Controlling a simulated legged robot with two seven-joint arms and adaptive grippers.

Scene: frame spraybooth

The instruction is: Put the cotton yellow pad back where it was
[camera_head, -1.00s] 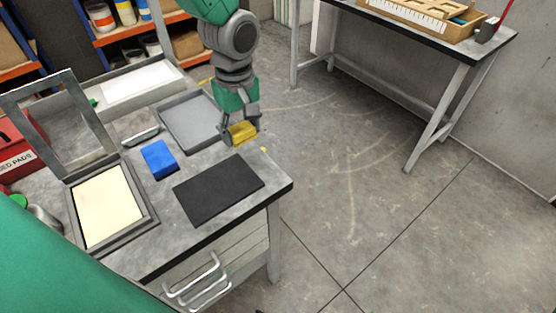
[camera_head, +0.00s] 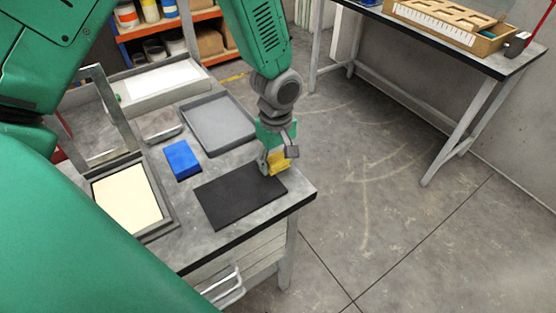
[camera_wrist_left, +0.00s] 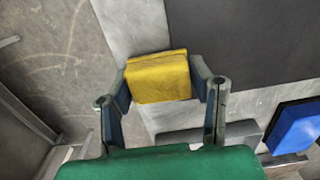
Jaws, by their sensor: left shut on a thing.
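My left gripper (camera_head: 277,160) is shut on the yellow pad (camera_head: 281,163), close to the far right corner of the dark mat (camera_head: 238,196). I cannot tell whether the pad touches the mat or table. In the left wrist view the yellow pad (camera_wrist_left: 158,80) sits between the two fingers (camera_wrist_left: 162,88), with the dark mat (camera_wrist_left: 240,40) beyond it to the right. A blue pad (camera_head: 182,159) lies on the table left of the mat. My right gripper is not in view.
The table's right edge is close to the pad, with open floor beyond. A second table (camera_head: 440,50) with a wooden box stands at the back right.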

